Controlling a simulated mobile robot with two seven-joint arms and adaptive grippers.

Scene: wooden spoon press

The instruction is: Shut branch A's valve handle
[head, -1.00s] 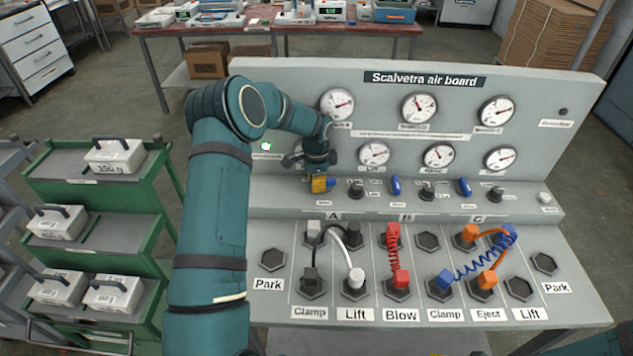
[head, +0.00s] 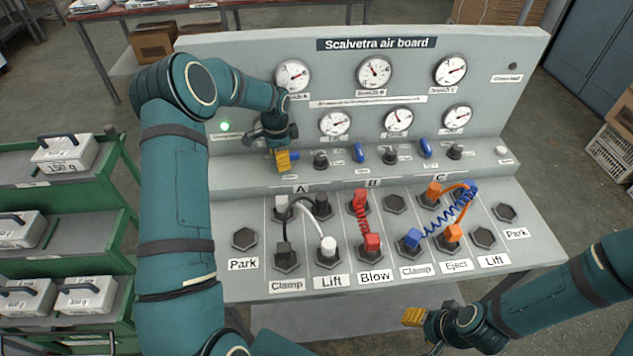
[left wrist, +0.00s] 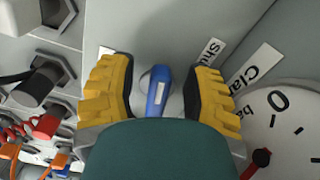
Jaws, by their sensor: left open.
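My left gripper (head: 286,161) is at the left end of the board's valve ledge, in front of branch A's place, and it hides the handle there in the head view. In the left wrist view, a blue valve handle (left wrist: 157,92) with a pale patch lies between the open yellow fingers (left wrist: 160,95), with a gap on each side. A "Shut" label (left wrist: 209,52) is beside the right finger. My right gripper (head: 414,317) is low at the right in the head view, below the board's front edge; its finger opening cannot be made out.
Two more blue handles (head: 359,154) and (head: 426,148) stand along the ledge between dark knobs (head: 320,159). Gauges (head: 293,76) are above. Hoses, including a red one (head: 363,213), plug into the sloped panel below. A green cart (head: 75,252) stands at left.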

